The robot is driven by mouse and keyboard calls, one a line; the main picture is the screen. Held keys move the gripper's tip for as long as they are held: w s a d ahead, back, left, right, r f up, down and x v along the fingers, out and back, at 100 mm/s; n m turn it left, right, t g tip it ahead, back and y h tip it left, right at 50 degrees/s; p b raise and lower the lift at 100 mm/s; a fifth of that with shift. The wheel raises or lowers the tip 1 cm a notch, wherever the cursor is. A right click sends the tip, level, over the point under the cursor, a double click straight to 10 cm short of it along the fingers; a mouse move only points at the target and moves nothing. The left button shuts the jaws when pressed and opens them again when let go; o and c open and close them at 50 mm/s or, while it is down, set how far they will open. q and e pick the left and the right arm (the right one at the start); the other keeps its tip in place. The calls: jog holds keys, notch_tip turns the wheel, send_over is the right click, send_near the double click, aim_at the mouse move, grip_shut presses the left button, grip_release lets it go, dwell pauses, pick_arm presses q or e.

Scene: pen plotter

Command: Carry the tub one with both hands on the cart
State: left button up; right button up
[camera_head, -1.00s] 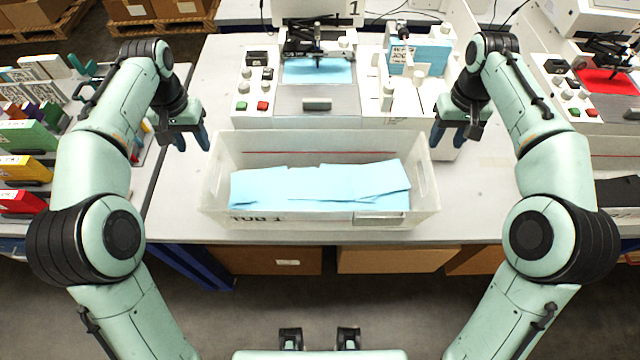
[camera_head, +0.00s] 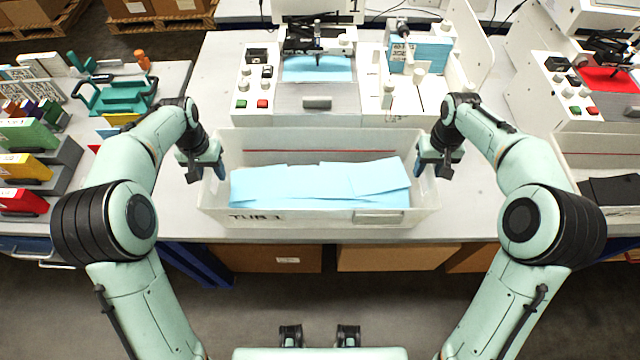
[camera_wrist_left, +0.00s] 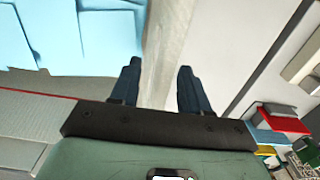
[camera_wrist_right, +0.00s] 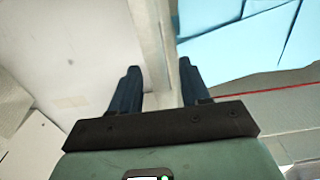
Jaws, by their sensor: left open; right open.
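Tub one (camera_head: 300,219) is a translucent white bin marked "TUB 1", standing upright on the light table in the head view, with blue sheets (camera_head: 320,184) inside. My left gripper (camera_head: 219,172) is at the tub's left end wall. In the left wrist view its open fingers (camera_wrist_left: 155,88) stand on either side of the wall's rim (camera_wrist_left: 166,50). My right gripper (camera_head: 420,170) is at the right end wall. In the right wrist view its open fingers (camera_wrist_right: 157,88) straddle that wall's rim (camera_wrist_right: 152,30). Contact with the walls cannot be told. The cart is not clearly identifiable.
A plotter with buttons (camera_head: 318,103) stands directly behind the tub. A second station with a red sheet (camera_head: 608,80) is at the right. Coloured holders (camera_head: 30,165) and a teal tray (camera_head: 118,97) sit at the left. Cardboard boxes (camera_head: 395,259) lie under the table.

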pick_arm(q)
jog(key=shift+f, duration=0.1)
grip_shut()
pick_arm(e)
grip_shut()
pick_arm(q)
jog(key=shift+w+d, duration=0.1)
pick_arm(e)
jog(key=shift+w+a, duration=0.1)
jog(key=shift+a, duration=0.1)
dwell(0.9)
